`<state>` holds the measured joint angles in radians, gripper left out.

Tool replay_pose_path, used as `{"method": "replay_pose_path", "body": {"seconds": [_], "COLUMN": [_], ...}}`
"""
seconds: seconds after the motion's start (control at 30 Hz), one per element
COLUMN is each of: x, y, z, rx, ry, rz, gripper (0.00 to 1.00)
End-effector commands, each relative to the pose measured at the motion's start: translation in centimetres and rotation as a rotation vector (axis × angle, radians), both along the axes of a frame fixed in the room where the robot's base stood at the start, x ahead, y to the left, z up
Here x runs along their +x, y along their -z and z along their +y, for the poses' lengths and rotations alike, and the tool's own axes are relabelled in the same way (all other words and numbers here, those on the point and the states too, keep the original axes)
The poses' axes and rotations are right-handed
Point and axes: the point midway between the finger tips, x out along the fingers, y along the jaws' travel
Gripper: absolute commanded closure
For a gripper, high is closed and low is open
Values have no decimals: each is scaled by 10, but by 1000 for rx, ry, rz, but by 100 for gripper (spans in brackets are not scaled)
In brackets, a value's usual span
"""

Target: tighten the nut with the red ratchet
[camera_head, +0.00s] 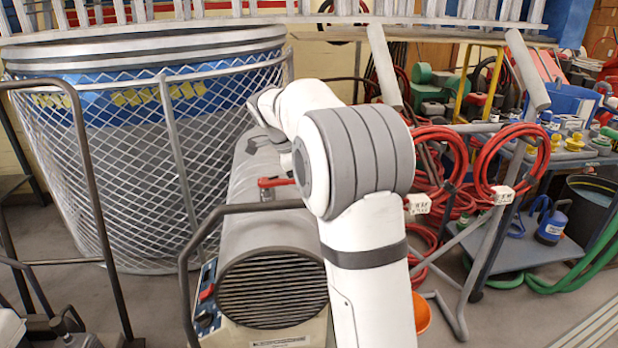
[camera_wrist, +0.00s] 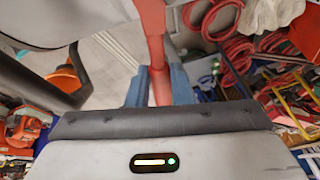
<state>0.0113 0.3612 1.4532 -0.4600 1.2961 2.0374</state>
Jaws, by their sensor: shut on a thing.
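The red ratchet (camera_wrist: 152,22) runs from the top of the wrist view down between the two blue fingers of my gripper (camera_wrist: 159,85). The fingers are shut on its handle. In the head view a short red piece of the ratchet (camera_head: 275,182) shows above the grey machine (camera_head: 262,228), left of my white arm. My arm hides the rest of it and my gripper there. I cannot make out the nut in either view, nor whether the ratchet's head sits on it.
A dark handle bar (camera_head: 235,209) curves around the front of the machine. A large mesh-covered tank (camera_head: 140,155) stands on the left. Coiled red hoses (camera_head: 520,160) hang on a metal frame at the right, beside a low cart (camera_head: 535,240). Some floor is free at the lower right.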

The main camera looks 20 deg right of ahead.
Motion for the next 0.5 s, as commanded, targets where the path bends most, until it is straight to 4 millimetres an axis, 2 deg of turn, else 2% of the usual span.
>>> {"method": "replay_pose_path", "body": {"seconds": [0.5], "x": [0], "y": [-35], "z": [0], "rx": [0], "ry": [0], "rz": [-2], "gripper": [100]}}
